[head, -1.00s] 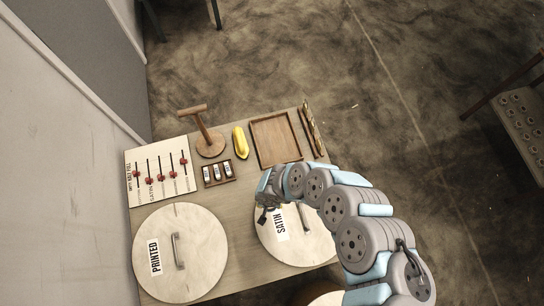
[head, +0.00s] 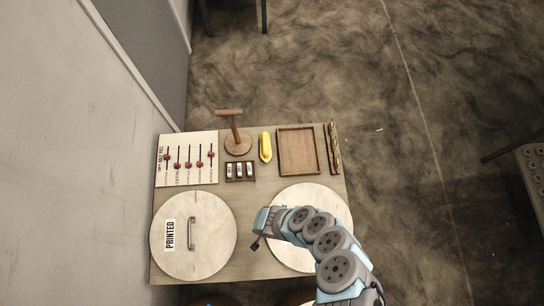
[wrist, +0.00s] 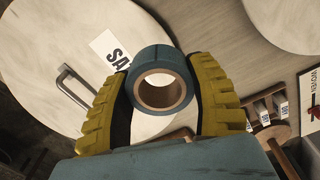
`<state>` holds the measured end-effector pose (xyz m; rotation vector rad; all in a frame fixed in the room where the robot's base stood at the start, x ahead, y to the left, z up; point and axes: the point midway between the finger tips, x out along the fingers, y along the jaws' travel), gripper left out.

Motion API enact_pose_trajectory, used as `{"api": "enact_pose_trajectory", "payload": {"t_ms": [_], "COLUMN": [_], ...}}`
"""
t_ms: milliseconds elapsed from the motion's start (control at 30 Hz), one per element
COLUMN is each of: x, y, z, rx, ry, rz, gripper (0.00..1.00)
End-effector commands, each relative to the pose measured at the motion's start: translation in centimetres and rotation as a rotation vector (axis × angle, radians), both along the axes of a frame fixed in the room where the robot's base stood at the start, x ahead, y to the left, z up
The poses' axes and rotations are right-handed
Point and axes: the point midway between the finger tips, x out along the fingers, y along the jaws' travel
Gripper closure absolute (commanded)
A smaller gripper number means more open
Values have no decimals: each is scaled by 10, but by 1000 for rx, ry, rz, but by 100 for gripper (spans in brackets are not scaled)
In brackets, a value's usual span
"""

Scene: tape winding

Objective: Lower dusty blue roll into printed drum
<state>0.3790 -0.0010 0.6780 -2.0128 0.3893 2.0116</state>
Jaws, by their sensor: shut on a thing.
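The dusty blue roll (wrist: 160,58) is a short ring with a tan core. In the wrist view my gripper (wrist: 162,82) has its two yellow ridged fingers shut on the roll's sides. The drum labelled PRINTED (head: 212,215) stands at the left of the table in the head view, with a round pale lid and a metal handle (head: 191,233) on top. In the head view my arm hides the fingers and the roll; my wrist is over the gap between the two drums, at the left edge of the other one.
Behind are a slider board (head: 187,158), a wooden stand (head: 238,145), a yellow object (head: 265,147), a small rack (head: 240,179) and an empty tray (head: 298,173).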

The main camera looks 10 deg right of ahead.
Motion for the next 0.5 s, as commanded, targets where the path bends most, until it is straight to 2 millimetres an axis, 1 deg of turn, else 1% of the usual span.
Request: {"api": "enact_pose_trajectory", "payload": {"t_ms": [33, 100, 267, 367, 500], "x": [-4, -11, -22, -32, -40], "y": [7, 12, 25, 31, 40], "z": [7, 7, 8, 8, 6], "rx": [2, 2, 4, 1, 0], "ry": [0, 2, -1, 2, 0], "rz": [-1, -1, 0, 2, -2], "gripper": [72, 72, 72, 72, 72]}}
